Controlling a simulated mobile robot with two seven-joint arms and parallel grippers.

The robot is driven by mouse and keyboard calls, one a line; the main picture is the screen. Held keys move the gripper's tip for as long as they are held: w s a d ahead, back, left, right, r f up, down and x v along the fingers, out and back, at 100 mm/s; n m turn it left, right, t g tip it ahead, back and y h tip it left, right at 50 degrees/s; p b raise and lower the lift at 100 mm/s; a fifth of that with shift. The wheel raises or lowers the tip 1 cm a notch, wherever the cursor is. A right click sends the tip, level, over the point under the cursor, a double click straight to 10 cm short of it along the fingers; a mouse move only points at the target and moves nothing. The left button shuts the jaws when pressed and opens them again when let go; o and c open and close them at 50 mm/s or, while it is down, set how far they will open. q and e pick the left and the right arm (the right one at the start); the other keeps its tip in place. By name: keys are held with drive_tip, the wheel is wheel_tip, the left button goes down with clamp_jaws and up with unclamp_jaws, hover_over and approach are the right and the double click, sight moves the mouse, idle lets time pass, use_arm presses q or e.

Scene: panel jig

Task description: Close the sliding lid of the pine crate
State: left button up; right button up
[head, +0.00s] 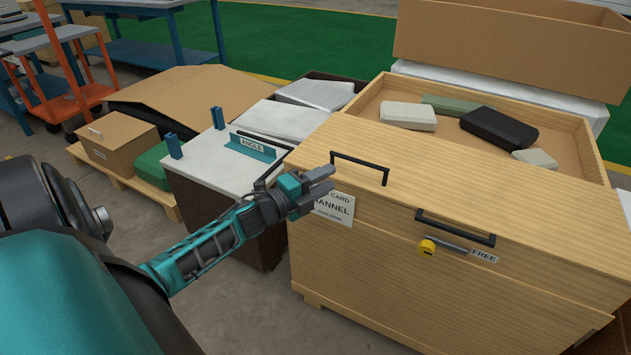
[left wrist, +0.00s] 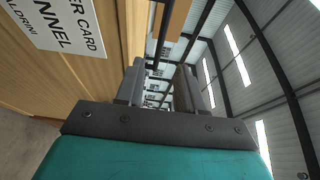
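The pine crate (head: 400,265) stands at the right in the head view. Its sliding lid (head: 450,180) covers the near part of the top, and the far part is open. A black bar handle (head: 360,166) stands on the lid's left part. My left gripper (head: 331,179) is in front of the crate's left part, a little left of that handle and apart from it. In the left wrist view its two fingers (left wrist: 160,88) are spread with nothing between them. The crate's labelled wooden wall (left wrist: 105,70) is at the left there. My right gripper is not in view.
A second black handle (head: 456,228) and a yellow-knobbed bolt (head: 428,248) by a FREE label (head: 484,256) are on the crate's front. Grey, green and black packs (head: 499,128) lie in the opening. A white-topped bin (head: 215,165) stands left of the crate.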

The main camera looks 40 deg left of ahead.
use_arm(q)
drive_tip(key=shift+s+a, duration=0.15)
drive_tip(key=shift+s, duration=1)
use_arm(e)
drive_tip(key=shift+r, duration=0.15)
